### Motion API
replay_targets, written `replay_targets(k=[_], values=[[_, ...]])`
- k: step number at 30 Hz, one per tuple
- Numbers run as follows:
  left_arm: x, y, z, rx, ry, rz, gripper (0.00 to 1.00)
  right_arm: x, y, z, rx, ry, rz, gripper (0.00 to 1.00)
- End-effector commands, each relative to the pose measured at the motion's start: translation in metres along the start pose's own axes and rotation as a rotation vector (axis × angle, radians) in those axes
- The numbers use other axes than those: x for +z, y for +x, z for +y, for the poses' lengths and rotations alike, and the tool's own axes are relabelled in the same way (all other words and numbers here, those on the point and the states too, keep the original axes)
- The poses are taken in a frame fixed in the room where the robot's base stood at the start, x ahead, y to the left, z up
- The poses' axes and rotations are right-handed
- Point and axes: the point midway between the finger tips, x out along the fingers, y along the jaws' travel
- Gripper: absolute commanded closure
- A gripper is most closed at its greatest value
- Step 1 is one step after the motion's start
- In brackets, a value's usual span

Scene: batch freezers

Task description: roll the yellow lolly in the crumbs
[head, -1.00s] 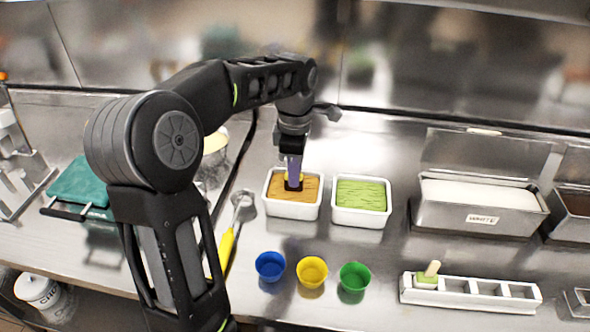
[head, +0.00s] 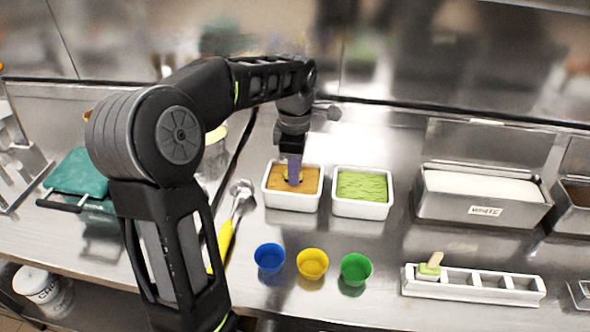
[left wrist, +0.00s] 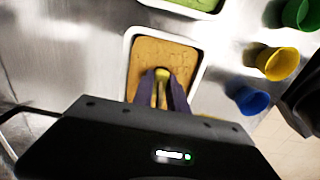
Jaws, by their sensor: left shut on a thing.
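A white tub (head: 290,206) holds orange-brown crumbs (head: 276,182); it also shows in the left wrist view (left wrist: 127,88). My left gripper (head: 294,180) points down into this tub, its purple fingers at the crumbs. In the left wrist view the fingers (left wrist: 162,88) are shut on the yellow lolly (left wrist: 161,76), which shows between them. Most of the lolly is hidden by the fingers, so I cannot tell how much of it the crumbs cover. My right gripper is not in view.
A white tub of green stuff (head: 362,208) stands just right. Blue (head: 269,259), yellow (head: 312,264) and green (head: 355,270) cups stand in front.

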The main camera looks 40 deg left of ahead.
Motion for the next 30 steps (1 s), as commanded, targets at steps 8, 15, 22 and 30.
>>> replay_targets(k=[8, 15, 22, 30], values=[[0.000, 0.000, 0.000, 0.000, 0.000, 0.000, 1.00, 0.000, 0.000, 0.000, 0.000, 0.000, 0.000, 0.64], [0.003, 0.000, 0.000, 0.000, 0.001, 0.000, 1.00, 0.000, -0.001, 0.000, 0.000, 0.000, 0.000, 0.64], [0.014, 0.000, 0.000, 0.000, 0.002, 0.000, 1.00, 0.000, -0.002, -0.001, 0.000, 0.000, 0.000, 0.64], [0.016, 0.000, 0.000, 0.000, 0.000, 0.000, 1.00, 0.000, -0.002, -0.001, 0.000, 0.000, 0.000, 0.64]])
